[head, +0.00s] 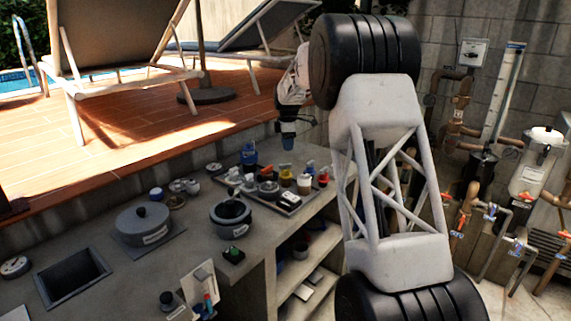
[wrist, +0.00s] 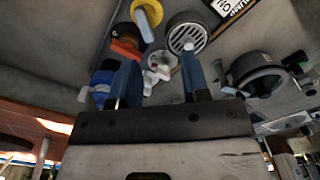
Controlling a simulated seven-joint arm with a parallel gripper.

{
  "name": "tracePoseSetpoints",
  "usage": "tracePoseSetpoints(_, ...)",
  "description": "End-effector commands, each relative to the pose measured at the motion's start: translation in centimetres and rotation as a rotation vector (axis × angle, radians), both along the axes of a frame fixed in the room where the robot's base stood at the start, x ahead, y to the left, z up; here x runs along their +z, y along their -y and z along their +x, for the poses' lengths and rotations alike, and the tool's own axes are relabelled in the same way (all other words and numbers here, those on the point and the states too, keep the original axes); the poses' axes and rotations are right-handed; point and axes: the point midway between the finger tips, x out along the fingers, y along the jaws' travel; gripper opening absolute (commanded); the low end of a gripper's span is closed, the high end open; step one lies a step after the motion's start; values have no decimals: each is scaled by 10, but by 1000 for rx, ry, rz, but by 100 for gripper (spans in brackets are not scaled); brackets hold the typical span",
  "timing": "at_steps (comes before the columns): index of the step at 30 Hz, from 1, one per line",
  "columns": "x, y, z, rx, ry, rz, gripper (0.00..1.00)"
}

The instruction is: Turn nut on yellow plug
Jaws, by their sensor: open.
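My gripper (wrist: 160,85) hangs over the back of the counter, with its two blue fingers apart and nothing seen between them. In the head view, my gripper (head: 287,141) is above the tray of small parts and apart from them.
Near the fingers are an orange-and-black fitting (wrist: 126,42), a round grated drain (wrist: 187,37) and white fittings (wrist: 158,72). A dark pot (head: 231,216) and lidded grey pot (head: 143,224) stand on the counter (head: 95,238). A square opening (head: 73,278) is at left.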

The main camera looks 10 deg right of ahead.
Motion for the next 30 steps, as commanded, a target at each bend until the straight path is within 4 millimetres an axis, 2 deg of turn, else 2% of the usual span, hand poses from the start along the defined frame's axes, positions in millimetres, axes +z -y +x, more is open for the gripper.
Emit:
tracePoseSetpoints(3, -13, -2, 15, 39, -6, 0, 43)
tracePoseSetpoints(8, -20, -4, 25, 67, -9, -1, 43)
tracePoseSetpoints(23, -24, -4, 26, 72, -10, -1, 43)
tracePoseSetpoints(30, -40, -4, 25, 71, -11, 0, 43)
